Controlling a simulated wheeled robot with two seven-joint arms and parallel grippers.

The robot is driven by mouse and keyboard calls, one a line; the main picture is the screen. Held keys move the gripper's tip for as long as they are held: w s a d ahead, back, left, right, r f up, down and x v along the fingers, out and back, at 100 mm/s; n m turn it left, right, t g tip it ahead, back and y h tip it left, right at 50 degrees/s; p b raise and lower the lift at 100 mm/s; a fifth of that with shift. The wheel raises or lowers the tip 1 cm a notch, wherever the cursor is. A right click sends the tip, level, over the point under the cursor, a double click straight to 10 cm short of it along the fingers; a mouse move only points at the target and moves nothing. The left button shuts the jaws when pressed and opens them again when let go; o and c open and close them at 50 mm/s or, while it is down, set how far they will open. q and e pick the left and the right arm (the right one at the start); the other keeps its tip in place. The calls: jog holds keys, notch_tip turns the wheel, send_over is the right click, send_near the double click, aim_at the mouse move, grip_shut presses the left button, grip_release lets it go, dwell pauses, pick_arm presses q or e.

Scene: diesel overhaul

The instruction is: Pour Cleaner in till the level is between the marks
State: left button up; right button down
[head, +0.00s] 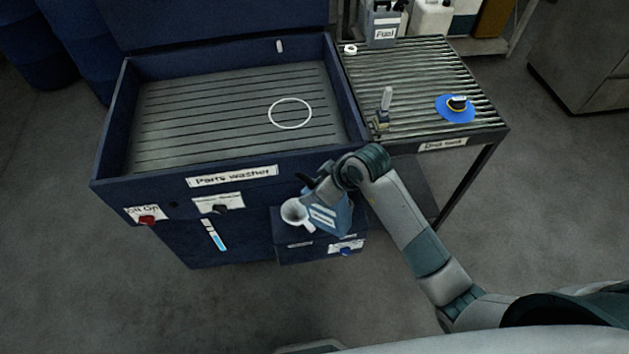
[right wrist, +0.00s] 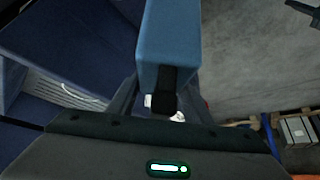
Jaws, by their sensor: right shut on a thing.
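The blue parts washer (head: 110,172) stands at left, with a slanted level gauge (head: 215,235) on its front. The gauge's upper part is white and its lower part is blue; the marks are too small to read surely. A white funnel (head: 296,212) sits at the front of the washer's lower box. My right gripper (head: 325,187) is shut on a blue jug (head: 335,215), tilted right beside the funnel; its label is unreadable. The jug (right wrist: 172,40) fills the top middle of the right wrist view. Whether liquid flows is not visible. My left gripper is out of view.
The floor in front is clear.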

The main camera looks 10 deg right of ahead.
jog(key=shift+g+h+p, duration=0.3)
jog(key=shift+p, duration=0.25)
jog(key=shift+f, duration=0.1)
dwell(0.8)
jog(key=shift+p, duration=0.4)
